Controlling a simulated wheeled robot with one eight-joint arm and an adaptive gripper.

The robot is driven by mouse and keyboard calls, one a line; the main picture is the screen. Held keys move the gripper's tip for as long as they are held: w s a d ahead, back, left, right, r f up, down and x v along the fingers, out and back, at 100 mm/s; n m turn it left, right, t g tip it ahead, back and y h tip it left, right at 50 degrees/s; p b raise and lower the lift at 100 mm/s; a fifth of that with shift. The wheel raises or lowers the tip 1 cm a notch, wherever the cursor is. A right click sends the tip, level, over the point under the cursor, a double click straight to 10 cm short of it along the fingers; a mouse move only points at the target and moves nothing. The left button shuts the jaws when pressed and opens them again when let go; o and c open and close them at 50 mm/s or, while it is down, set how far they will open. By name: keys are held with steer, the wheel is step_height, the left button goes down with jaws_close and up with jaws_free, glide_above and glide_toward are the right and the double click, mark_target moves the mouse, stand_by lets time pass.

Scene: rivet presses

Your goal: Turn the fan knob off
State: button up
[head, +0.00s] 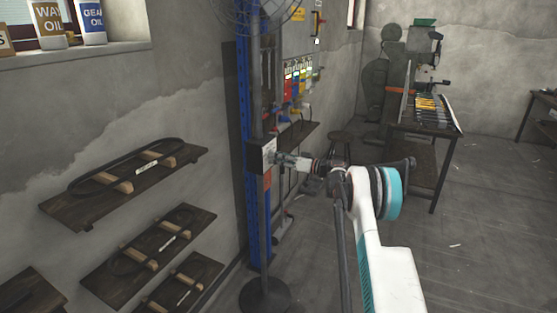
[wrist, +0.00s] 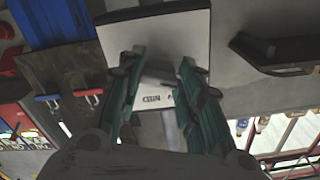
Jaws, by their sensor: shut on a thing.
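The standing fan has a round base (head: 265,296), a dark pole and a wire cage (head: 262,12) cut off at the top of the head view. Its control box (head: 262,153) sits on the pole, and its pale front panel fills the upper middle of the wrist view (wrist: 185,25). My gripper (head: 276,158) is right at the panel. In the wrist view its two green-and-black fingers (wrist: 163,72) are shut on the grey fan knob (wrist: 160,66). Small panel lettering shows just below it, too blurred to read. The fingers partly hide the knob, so its setting cannot be told.
A blue post (head: 245,110) stands behind the fan. Wall shelves with belts (head: 125,185) are at left. A wall panel with coloured hanging items (head: 296,85) is behind the box. A tool bench (head: 430,115) stands at right, with open floor before it.

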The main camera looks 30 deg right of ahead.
steer(key=shift+f, duration=0.15)
steer(key=o, duration=1.1)
steer(key=shift+c, duration=0.2)
steer(key=v, duration=1.2)
steer(key=shift+d, duration=0.1)
